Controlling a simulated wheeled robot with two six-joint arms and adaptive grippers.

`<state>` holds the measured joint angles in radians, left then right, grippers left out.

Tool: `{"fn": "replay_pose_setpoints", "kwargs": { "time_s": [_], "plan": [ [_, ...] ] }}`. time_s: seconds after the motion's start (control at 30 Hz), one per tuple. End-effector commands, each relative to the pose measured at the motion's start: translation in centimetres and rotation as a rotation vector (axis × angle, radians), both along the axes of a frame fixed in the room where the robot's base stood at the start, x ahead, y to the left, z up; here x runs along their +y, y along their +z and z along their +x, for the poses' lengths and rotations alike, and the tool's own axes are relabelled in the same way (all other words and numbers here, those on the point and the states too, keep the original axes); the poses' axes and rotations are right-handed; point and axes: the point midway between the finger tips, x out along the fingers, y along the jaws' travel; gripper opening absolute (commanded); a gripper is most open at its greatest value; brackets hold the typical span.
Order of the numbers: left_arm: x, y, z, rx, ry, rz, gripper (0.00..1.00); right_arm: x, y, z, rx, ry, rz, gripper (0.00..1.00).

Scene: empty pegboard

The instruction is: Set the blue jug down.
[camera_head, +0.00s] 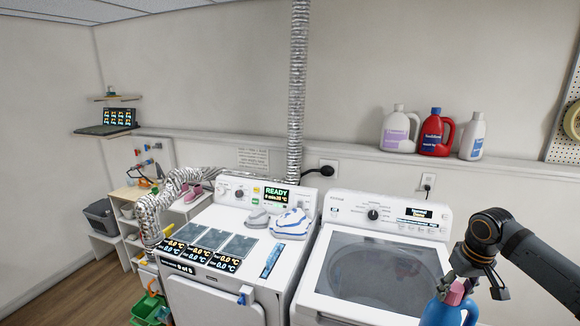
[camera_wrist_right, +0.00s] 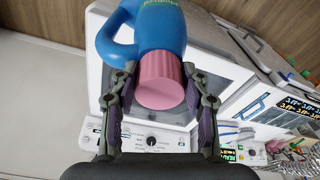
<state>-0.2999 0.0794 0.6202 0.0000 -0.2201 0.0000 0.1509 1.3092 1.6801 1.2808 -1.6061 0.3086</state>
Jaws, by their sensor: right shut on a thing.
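The blue jug (camera_head: 440,312) with a pink cap is at the bottom right of the head view, partly cut off by the picture's lower edge. My right gripper (camera_head: 472,279) is at its top, shut on it around the pink cap. In the right wrist view the blue jug (camera_wrist_right: 158,28) hangs between the two fingers of my right gripper (camera_wrist_right: 160,100), its handle to the left. The white washer (camera_head: 380,265) with a glass lid is just left of the jug in the head view. My left gripper is not in view.
A shelf ledge behind holds a white jug (camera_head: 398,132), a red jug (camera_head: 436,135) and a white bottle (camera_head: 472,138). A green basket (camera_head: 148,310) sits at lower left.

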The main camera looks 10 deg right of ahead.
Motion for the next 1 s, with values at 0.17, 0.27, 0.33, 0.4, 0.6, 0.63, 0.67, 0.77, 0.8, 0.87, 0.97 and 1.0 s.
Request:
{"fn": "replay_pose_setpoints", "kwargs": {
  "time_s": [0.17,0.27,0.33,0.4,0.6,0.63,0.67,0.77,0.8,0.87,0.97,1.0],
  "plan": [
    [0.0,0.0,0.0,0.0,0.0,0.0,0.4,3.2,-2.2,0.7,-0.004,0.026,0.006,0.0],
    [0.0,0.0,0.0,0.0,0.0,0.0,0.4,5.3,-3.6,1.0,-0.005,0.044,0.008,0.0],
    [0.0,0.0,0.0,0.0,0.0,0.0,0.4,7.0,-4.6,1.3,-0.005,0.056,0.009,0.0],
    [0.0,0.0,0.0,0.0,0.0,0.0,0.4,9.0,-5.7,1.6,-0.005,0.07,0.011,0.0],
    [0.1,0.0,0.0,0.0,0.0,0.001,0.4,15.6,-8.3,2.2,-0.006,0.111,0.013,0.0],
    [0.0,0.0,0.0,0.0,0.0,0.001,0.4,16.5,-8.6,2.3,-0.006,0.116,0.012,0.0],
    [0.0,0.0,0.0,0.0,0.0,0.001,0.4,17.5,-8.9,2.4,-0.006,0.122,0.012,0.0],
    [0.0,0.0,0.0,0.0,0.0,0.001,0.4,20.3,-9.5,2.5,-0.005,0.139,0.011,0.0],
    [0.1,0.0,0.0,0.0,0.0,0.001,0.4,21.3,-9.7,2.6,-0.004,0.144,0.01,0.0],
    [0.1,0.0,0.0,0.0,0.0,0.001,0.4,22.6,-9.9,2.6,-0.004,0.152,0.009,0.0],
    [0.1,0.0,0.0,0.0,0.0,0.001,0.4,24.5,-10.2,2.7,-0.005,0.163,0.007,0.0],
    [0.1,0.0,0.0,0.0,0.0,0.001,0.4,25.2,-10.2,2.7,-0.005,0.167,0.007,0.0]
  ]
}}
